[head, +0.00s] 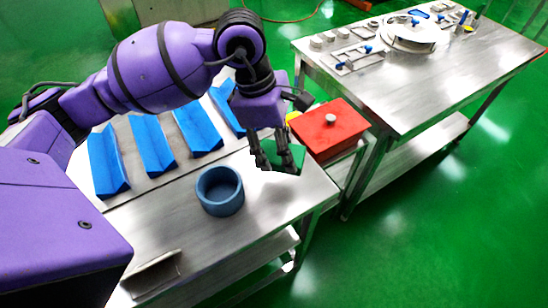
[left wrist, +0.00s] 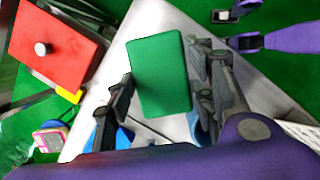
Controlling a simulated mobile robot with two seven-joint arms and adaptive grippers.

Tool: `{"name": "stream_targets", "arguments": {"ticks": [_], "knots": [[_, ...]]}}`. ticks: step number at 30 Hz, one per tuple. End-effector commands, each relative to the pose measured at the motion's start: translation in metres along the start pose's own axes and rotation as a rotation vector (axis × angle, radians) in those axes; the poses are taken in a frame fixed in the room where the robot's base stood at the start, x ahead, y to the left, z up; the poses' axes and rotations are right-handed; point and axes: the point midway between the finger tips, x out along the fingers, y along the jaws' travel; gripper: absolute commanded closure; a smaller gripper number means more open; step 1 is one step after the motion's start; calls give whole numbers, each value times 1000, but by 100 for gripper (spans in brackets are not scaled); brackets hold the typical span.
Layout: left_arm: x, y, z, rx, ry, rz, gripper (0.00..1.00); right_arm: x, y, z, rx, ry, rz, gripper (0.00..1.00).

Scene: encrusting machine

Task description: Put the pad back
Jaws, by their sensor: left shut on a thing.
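The pad is a flat green rectangle. In the head view the pad (head: 290,161) is partly hidden behind the dark fingers of my left gripper (head: 278,160), over the right end of the steel table. In the left wrist view the pad (left wrist: 160,72) lies between the two fingers of the left gripper (left wrist: 163,88), which is shut on it. I cannot tell whether the pad touches the tabletop. My right gripper is not in view.
A blue round bowl (head: 220,191) stands on the steel table (head: 180,228). Several blue angled trays (head: 153,145) lie behind it. A red lidded box (head: 330,131) is just right of the gripper. A second steel table (head: 420,88) with parts stands at upper right.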

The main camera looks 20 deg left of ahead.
Motion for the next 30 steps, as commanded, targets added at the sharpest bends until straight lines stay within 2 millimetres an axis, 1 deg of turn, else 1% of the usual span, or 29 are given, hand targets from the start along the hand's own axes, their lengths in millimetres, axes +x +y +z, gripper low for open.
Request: {"name": "stream_targets", "arguments": {"ticks": [1, 3, 6, 11, 14, 19, 21, 27, 30], "knots": [[11, 6, -4, -4, 0, -7, 71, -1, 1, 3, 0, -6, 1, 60], [21, 15, -8, -3, 0, -7, 71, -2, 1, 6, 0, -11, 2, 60], [31, 24, -12, 0, 0, -5, 71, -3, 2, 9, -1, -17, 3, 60], [38, 30, -15, 1, 0, -5, 71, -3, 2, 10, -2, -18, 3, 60], [46, 36, -19, -2, 1, -6, 71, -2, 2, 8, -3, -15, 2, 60], [70, 36, -26, -1, 1, -7, 71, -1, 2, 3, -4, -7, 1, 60], [75, 36, -27, 1, 1, -5, 71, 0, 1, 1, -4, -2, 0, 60], [74, 36, -27, 2, 1, -3, 71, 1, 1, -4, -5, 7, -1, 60], [77, 36, -28, 1, 1, -5, 71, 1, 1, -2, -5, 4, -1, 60]]}}
